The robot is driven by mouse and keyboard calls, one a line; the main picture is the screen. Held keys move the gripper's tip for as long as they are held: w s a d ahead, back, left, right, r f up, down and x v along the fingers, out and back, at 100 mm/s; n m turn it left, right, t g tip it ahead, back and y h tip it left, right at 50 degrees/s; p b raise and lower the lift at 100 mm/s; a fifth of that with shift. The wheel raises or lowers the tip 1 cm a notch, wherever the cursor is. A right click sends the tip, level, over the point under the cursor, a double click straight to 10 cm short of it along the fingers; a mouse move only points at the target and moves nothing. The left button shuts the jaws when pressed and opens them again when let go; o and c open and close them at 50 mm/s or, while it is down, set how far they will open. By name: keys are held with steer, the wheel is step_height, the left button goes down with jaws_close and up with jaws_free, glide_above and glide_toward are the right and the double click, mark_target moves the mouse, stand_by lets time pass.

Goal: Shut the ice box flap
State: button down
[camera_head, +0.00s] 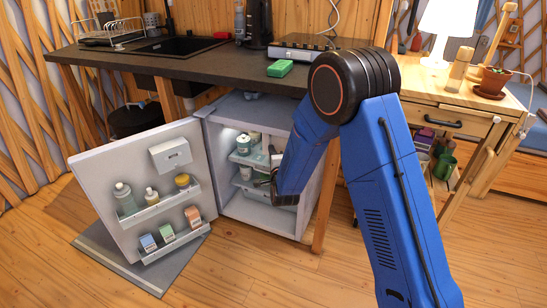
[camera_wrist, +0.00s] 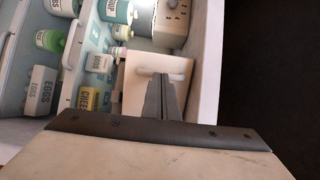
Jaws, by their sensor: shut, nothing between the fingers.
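The small fridge stands under the counter with its white door (camera_head: 125,190) swung wide open to the left. My gripper (camera_head: 273,188) reaches into its cabinet, partly hidden by my blue arm. In the wrist view my gripper (camera_wrist: 162,92) is shut and empty, its dark fingers in front of a pale panel (camera_wrist: 140,92) with a short white bar handle (camera_wrist: 162,73). This panel looks like the ice box flap. I cannot tell how far open it is, or whether the fingers touch it.
Shelves beside the panel hold labelled goods, among them a yellow cheese box (camera_wrist: 88,98) and an egg carton (camera_wrist: 42,92). A white cabinet wall (camera_wrist: 209,50) is close on the right. The door racks (camera_head: 160,210) hold bottles and cartons. The dark counter (camera_head: 200,62) overhangs the fridge.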

steer(key=shift+w, duration=0.3)
steer(key=shift+a, duration=0.1)
steer(key=w+m+h, duration=0.1)
steer(key=w, duration=0.1)
steer(key=w+a+m+h, duration=0.1)
steer(key=w+h, duration=0.1)
steer(key=w+m+h, duration=0.1)
steer(key=w+h, duration=0.1)
steer(key=shift+w+a, duration=0.25)
steer(key=shift+a+r, duration=0.1)
steer(key=shift+r, duration=0.1)
